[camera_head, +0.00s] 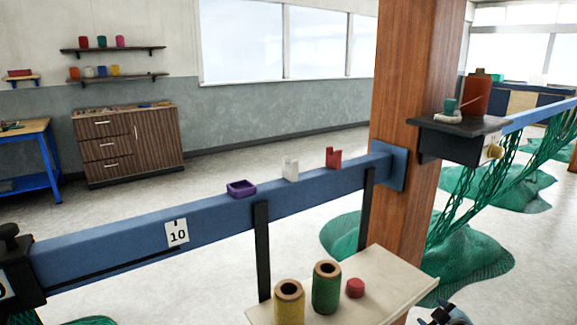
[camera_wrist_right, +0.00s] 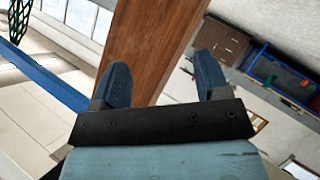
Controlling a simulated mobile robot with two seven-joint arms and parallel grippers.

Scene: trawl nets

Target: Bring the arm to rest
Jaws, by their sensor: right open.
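My right gripper (camera_head: 446,314) shows only in part at the bottom edge of the head view, right of the small table. In the right wrist view its two blue fingers (camera_wrist_right: 162,78) stand wide apart with nothing between them. A wooden post (camera_wrist_right: 150,50) lies beyond the fingers in that view. My left gripper is in neither view.
A cream table (camera_head: 385,290) holds a yellow spool (camera_head: 289,304), a green spool (camera_head: 326,288) and a red cap (camera_head: 355,288). A blue beam (camera_head: 110,248) carries a purple tray (camera_head: 241,189) and runs to the post (camera_head: 408,120). Green nets (camera_head: 470,260) lie behind.

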